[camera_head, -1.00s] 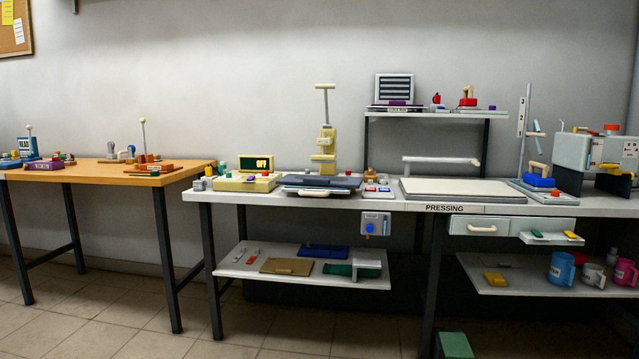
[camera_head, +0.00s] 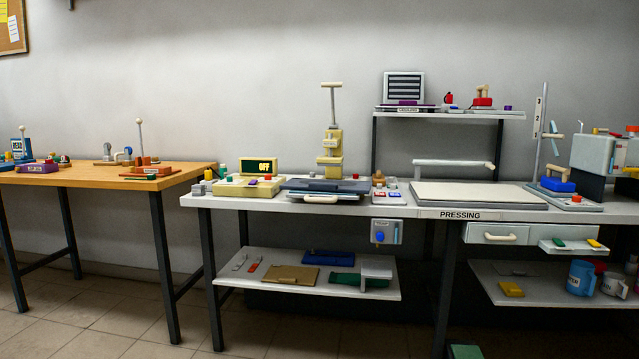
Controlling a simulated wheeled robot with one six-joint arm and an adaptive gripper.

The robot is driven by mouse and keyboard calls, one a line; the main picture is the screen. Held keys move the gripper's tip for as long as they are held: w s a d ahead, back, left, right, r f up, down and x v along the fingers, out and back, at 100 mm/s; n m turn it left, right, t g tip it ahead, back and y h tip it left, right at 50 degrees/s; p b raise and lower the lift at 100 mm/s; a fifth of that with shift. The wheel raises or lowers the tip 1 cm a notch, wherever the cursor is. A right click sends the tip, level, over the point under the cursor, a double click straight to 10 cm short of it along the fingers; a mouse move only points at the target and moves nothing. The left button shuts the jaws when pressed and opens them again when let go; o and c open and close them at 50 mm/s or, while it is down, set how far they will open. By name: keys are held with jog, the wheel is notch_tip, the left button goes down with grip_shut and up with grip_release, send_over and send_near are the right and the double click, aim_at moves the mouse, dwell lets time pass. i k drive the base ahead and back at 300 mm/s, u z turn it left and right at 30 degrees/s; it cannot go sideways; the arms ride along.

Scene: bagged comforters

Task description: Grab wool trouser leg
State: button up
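I see no wool trouser leg that I can make out in the head view. A flat pale pressing board (camera_head: 478,195) lies on the bench marked "PRESSING", with a white bar (camera_head: 452,163) above its back edge. To its left is a dark flat press (camera_head: 325,187) with a pale front handle, below a yellow upright stand (camera_head: 331,145). My gripper is not in view.
Low shelves (camera_head: 300,262) hang under the bench. A drawer (camera_head: 495,233) and mugs (camera_head: 581,278) are at the right. Tiled floor (camera_head: 110,325) is clear in front.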

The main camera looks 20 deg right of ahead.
aim_at(297, 184)
jog(key=i, duration=2.15)
jog(key=u, duration=1.15)
jog(key=i, duration=1.55)
jog(key=z, duration=4.45)
